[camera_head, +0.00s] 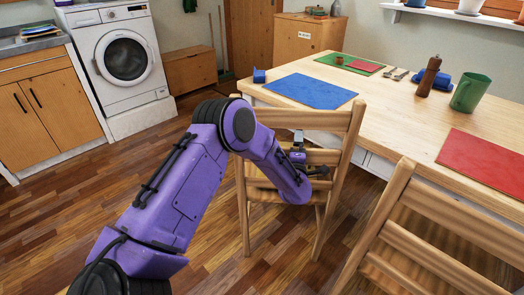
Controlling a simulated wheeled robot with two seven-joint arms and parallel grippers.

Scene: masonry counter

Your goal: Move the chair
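A light wooden chair (340,165) stands at the near side of the dining table (400,110), with its slatted back towards me. My purple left arm comes in from the lower left and reaches across the left part of this chair's back. My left gripper (318,171) is at the chair's back slats, small and partly hidden by my own wrist. I cannot tell if its fingers touch or grip a slat. A second wooden chair (432,250) stands nearer at the lower right. My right gripper is not in view.
The table holds a blue mat (311,91), a red mat (487,163), a green mug (469,93) and a brown grinder (428,77). A washing machine (122,60) and wooden cabinet (45,115) line the left. The wooden floor (75,215) between is clear.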

